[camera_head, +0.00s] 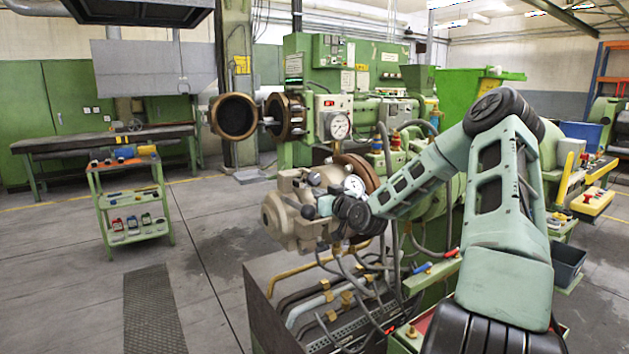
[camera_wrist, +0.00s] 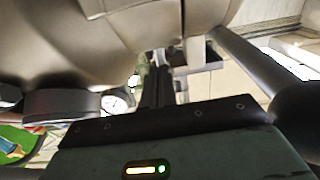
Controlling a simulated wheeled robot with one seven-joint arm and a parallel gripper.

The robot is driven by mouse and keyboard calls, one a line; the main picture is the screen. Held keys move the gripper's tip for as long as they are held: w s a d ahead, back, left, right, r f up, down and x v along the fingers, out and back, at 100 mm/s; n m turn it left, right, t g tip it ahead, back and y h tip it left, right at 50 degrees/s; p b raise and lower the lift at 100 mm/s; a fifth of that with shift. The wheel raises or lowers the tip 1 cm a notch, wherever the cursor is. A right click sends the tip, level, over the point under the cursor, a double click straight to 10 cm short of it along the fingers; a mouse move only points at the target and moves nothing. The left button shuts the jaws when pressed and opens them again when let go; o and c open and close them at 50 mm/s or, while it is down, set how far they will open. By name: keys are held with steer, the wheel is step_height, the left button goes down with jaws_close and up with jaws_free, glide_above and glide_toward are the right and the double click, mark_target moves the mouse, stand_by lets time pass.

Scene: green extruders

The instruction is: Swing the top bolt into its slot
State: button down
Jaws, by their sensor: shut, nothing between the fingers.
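The beige metal extruder head (camera_head: 284,212) is left of centre in the head view, in front of a brown flange ring (camera_head: 362,172). My gripper (camera_head: 318,206) is at the head's near side, partly hidden by my wrist. In the wrist view the rounded metal housing (camera_wrist: 90,45) fills the top. My gripper (camera_wrist: 160,66) points up toward the housing's lower edge, its dark fingers together and empty. A thick dark rod (camera_wrist: 250,65) slants down to the right of the fingers. I cannot tell whether it is the top bolt, and I cannot make out its slot.
A pressure gauge (camera_head: 354,186) sits close beside my wrist. Hoses and pipes (camera_head: 335,300) crowd the dark cabinet below the head. A green trolley (camera_head: 132,205) with tools stands at left, with open floor (camera_head: 215,265) between it and the cabinet.

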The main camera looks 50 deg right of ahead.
steer(key=shift+w+d+r, duration=0.1)
steer(key=shift+w+r, duration=0.3)
steer(key=shift+r, duration=0.15)
steer(key=shift+w+d+r+p, duration=0.1)
steer(key=shift+w+r+p, duration=0.25)
steer(key=shift+w+r, duration=0.15)
stand_by(0.4)
